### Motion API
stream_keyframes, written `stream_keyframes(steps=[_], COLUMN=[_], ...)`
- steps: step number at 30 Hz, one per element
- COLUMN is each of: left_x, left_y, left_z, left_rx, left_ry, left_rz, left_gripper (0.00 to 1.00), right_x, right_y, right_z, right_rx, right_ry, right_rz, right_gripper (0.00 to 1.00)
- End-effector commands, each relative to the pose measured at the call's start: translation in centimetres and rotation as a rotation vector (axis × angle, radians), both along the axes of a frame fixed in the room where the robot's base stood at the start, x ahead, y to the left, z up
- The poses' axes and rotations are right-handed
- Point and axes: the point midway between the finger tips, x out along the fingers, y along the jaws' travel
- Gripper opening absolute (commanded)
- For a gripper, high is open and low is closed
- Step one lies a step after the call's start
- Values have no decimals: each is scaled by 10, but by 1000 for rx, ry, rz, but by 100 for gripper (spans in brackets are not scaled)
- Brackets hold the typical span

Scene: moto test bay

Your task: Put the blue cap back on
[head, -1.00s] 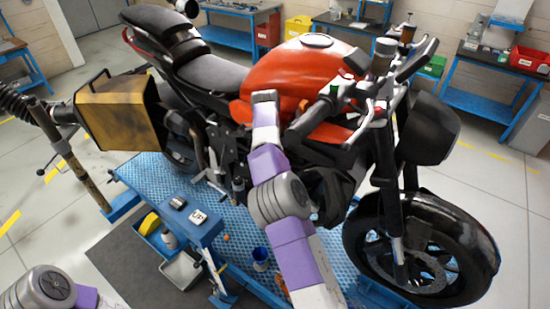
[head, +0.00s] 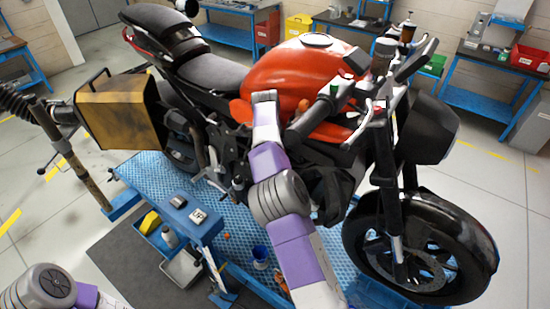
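I cannot make out a blue cap for certain. The motorcycle (head: 300,80) with an orange tank stands on the platform. My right arm reaches up from the bottom across the bike's side, and its white link ends in front of the tank; no gripper fingers show. Only part of my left arm shows at bottom left, and its gripper is out of frame.
A bottle (head: 170,238) and a yellow item (head: 150,222) sit lower. Workbenches line the back.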

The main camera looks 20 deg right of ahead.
Motion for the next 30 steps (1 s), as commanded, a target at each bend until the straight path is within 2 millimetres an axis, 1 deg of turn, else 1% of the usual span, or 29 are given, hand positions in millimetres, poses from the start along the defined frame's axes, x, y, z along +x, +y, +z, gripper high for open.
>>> stream_keyframes(steps=[22, 23, 28, 29, 30], left_x=[0, 0, 0, 0, 0], left_y=[0, 0, 0, 0, 0], left_z=[-1, -1, -1, -1, -1], left_rx=[0, 0, 0, 0, 0], left_ry=[0, 0, 0, 0, 0], left_rz=[0, 0, 0, 0, 0], left_gripper=[100, 100, 100, 100, 100], right_x=[0, 1, 1, 1, 1], right_y=[0, 0, 0, 0, 0], right_z=[-2, -2, -2, -2, -2], right_rx=[0, 0, 0, 0, 0], right_ry=[-1, -1, -1, -1, -1], right_rz=[0, 0, 0, 0, 0], right_gripper=[11, 44, 70, 72, 72])
